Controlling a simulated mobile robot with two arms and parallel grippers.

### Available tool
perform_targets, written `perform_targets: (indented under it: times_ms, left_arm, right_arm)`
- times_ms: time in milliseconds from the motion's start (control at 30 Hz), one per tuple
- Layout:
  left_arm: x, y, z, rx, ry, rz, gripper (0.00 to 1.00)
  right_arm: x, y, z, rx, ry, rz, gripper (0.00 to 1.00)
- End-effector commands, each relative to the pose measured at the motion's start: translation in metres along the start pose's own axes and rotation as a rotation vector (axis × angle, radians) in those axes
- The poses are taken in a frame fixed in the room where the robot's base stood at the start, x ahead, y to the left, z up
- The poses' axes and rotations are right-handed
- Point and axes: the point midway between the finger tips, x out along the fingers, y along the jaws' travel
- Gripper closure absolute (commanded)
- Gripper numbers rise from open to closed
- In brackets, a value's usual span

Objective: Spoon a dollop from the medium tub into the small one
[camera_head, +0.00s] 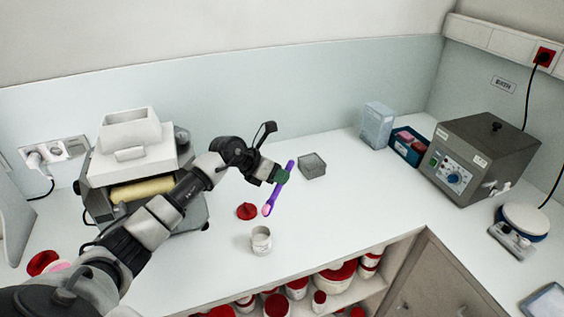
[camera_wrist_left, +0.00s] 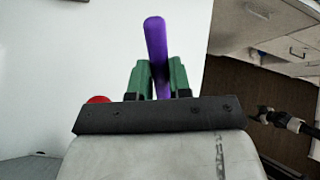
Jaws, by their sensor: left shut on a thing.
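My left gripper (camera_head: 281,176) is shut on a purple spoon (camera_head: 274,194), whose lower end points down toward the counter. The spoon's tip looks pink. In the left wrist view the purple handle (camera_wrist_left: 155,45) stands up between the green fingers (camera_wrist_left: 158,80). A small open white tub (camera_head: 261,243) stands upright on the counter just below the spoon tip in the picture, apart from it. A red lid (camera_head: 246,211) lies beside it. At the far left, a pink thing (camera_head: 60,267), perhaps the medium tub, is partly hidden by my arm next to a red lid (camera_head: 42,262).
A mill with a cream roller (camera_head: 143,190) stands at left behind my arm. A small grey container (camera_head: 312,166) sits behind the spoon. A heating bath (camera_head: 480,160), a blue box (camera_head: 408,146) and a scale (camera_head: 522,220) are at right. Several red-lidded tubs fill the shelf below.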

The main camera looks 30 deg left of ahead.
Motion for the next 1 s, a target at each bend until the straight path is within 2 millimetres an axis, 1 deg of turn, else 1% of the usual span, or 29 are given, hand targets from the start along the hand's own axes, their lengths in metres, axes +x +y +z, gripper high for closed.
perform_targets:
  times_ms: [600, 1000]
  left_arm:
    - [0.030, 0.012, -0.032, -0.002, -0.001, -0.002, 1.00]
    - [0.032, 0.013, -0.033, -0.001, -0.001, -0.001, 1.00]
  right_arm:
    - [0.030, -0.001, 0.003, 0.000, 0.000, 0.000, 0.16]
    - [0.030, -0.001, 0.003, 0.000, 0.000, 0.000, 0.16]
